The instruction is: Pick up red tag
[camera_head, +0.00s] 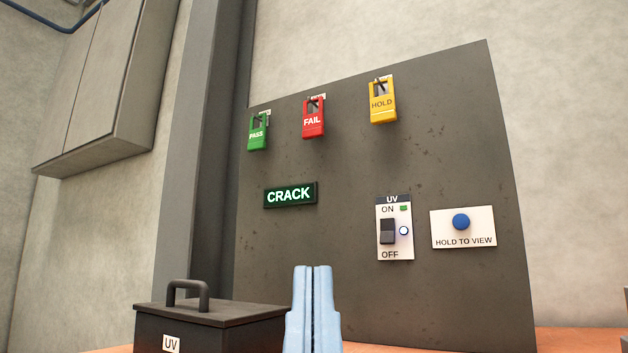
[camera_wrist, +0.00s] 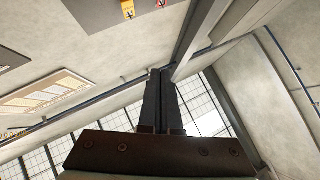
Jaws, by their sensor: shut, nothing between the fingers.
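The red tag (camera_head: 313,118), marked FAIL, hangs from a hook at the top of the dark panel (camera_head: 345,175). It hangs between a green PASS tag (camera_head: 257,132) and a yellow HOLD tag (camera_head: 382,101). My gripper (camera_head: 313,270) points upward at the bottom of the head view, well below the red tag, shut and empty. In the wrist view my gripper's fingers (camera_wrist: 161,72) are together. The red tag (camera_wrist: 160,3) is only partly visible at that view's top edge, with the yellow tag (camera_wrist: 128,9) to its left.
A black UV box (camera_head: 215,325) with a handle stands left of my gripper. A CRACK sign (camera_head: 290,195), a UV switch (camera_head: 394,228) and a HOLD TO VIEW button (camera_head: 462,228) are on the panel. A grey wall cabinet (camera_head: 105,85) is at left.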

